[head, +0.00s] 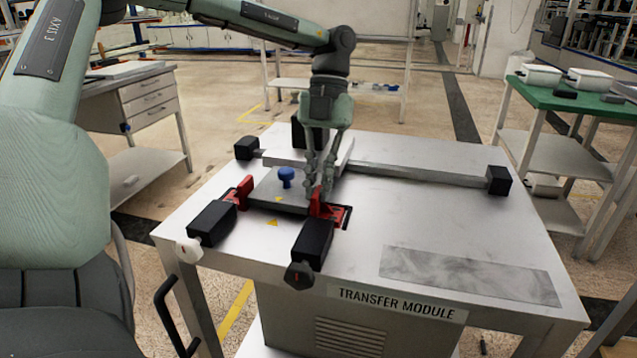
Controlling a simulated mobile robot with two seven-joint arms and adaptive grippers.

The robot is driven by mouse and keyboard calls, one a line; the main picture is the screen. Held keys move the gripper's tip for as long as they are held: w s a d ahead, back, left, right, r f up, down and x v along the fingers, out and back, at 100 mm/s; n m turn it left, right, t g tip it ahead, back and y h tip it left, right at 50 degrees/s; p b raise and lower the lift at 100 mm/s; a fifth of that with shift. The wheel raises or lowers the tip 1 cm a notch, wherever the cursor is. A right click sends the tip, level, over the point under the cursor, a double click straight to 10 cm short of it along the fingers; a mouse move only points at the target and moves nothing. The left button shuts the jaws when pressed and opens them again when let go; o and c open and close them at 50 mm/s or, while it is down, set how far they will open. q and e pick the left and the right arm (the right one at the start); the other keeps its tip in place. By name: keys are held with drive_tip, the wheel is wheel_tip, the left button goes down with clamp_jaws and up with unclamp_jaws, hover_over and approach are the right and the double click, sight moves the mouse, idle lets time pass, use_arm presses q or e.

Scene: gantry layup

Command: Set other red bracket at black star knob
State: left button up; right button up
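One red bracket (328,211) lies at the front right corner of a grey plate (268,190), at the inner end of the black block (314,237) that carries the black star knob (299,276). My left gripper (318,190) points down with its fingertips at this bracket's upright part; whether they clamp it is too small to tell. The other red bracket (240,192) is at the plate's left edge, beside the black block (212,223) with the pale knob (188,250). My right gripper is out of view.
A blue knob (286,177) stands on the plate, close left of my gripper. A long grey bar (420,174) with a black end block (499,180) runs along the table's back. The white table (400,215) is clear at right, around a grey patch (470,275).

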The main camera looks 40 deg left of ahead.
use_arm(q)
drive_tip(key=o, duration=0.5)
drive_tip(key=shift+c, duration=0.2)
drive_tip(key=shift+r, duration=0.1)
drive_tip(key=v, duration=1.2)
